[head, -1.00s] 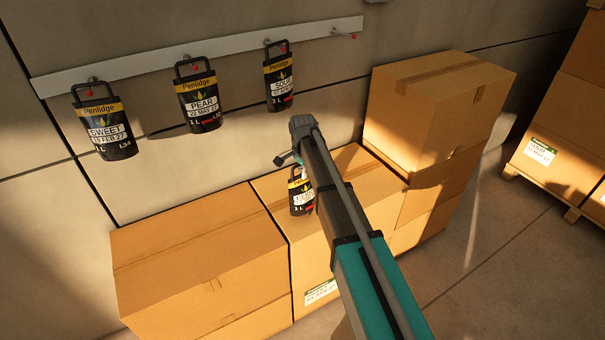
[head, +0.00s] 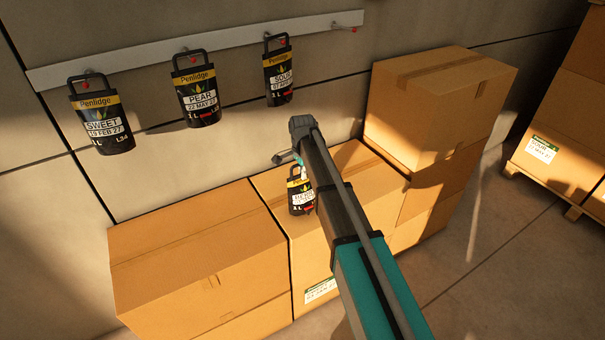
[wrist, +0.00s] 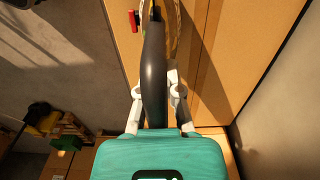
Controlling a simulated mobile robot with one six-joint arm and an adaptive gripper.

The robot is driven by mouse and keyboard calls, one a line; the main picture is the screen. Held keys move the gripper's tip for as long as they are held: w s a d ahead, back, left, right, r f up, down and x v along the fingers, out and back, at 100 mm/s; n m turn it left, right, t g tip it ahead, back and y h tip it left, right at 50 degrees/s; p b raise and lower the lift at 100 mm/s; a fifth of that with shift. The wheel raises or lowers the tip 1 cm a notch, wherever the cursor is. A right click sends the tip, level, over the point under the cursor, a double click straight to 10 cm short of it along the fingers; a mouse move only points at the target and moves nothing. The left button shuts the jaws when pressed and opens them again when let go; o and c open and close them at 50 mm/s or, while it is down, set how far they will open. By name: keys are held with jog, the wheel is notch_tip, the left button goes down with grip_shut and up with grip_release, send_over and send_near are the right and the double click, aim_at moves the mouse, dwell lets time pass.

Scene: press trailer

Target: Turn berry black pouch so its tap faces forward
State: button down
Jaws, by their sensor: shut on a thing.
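The berry black pouch (head: 301,198) hangs from my gripper (head: 301,172), in front of the cardboard boxes. It is black with a yellow band and a white label, which faces the head camera; the arm hides part of its right side. In the wrist view the pouch (wrist: 154,75) is seen nearly edge-on as a dark upright shape between the two fingers. My gripper (wrist: 154,92) is shut on it in that view. A red tap-like part (wrist: 134,20) shows at the upper left of the pouch there.
Three similar pouches, sweet (head: 103,125), pear (head: 197,98) and sour (head: 279,78), hang on the wall rail (head: 140,66). An empty peg (head: 344,27) is at the rail's right end. Stacked boxes (head: 195,250) stand below, with taller boxes (head: 440,90) to the right.

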jog(key=shift+f+b, duration=0.35)
jog(key=shift+f, duration=0.05)
dwell(0.4)
jog(key=c, duration=0.7)
grip_release()
jog(key=shift+r, duration=0.1)
